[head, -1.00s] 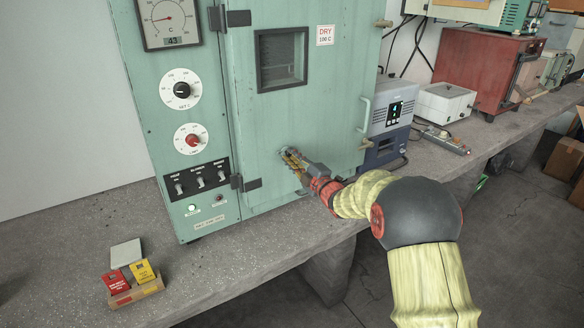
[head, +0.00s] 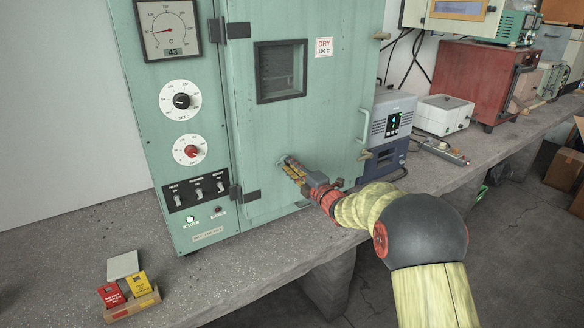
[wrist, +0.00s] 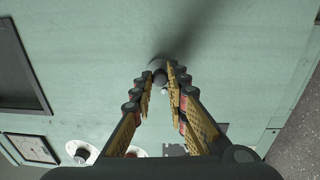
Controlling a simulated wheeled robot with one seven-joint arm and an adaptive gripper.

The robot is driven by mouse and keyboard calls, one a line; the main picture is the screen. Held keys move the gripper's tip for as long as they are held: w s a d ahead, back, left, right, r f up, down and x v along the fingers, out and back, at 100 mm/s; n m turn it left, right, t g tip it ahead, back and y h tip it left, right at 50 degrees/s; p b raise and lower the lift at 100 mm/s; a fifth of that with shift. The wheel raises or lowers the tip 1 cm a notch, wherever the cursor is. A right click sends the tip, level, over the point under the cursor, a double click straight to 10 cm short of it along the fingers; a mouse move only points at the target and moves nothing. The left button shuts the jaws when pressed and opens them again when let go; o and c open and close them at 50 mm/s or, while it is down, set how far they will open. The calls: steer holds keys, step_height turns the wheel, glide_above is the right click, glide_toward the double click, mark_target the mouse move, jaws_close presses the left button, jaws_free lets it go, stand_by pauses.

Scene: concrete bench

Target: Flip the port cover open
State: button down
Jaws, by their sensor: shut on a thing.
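The green oven door (head: 330,120) is closed and upright. The port cover (head: 281,162) is a small grey round piece low on the door, mostly hidden by my fingers in the head view. In the wrist view a small dark rounded part of the cover (wrist: 159,76) sits between my fingertips, against the green door. My gripper (head: 287,164) reaches up to the door from the lower right. Its yellow-padded fingers, also in the wrist view (wrist: 166,72), are shut on the port cover. Any hole behind the cover is hidden.
A control panel with dials and switches (head: 197,185) is left of the door. A door handle (head: 364,122) is at its right edge. A grey-blue device (head: 392,125) stands to the right.

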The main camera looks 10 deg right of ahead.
steer(key=c, duration=1.7)
jaws_free()
steer(key=shift+a, duration=0.1)
steer(key=shift+c, duration=0.2)
steer(key=v, duration=1.2)
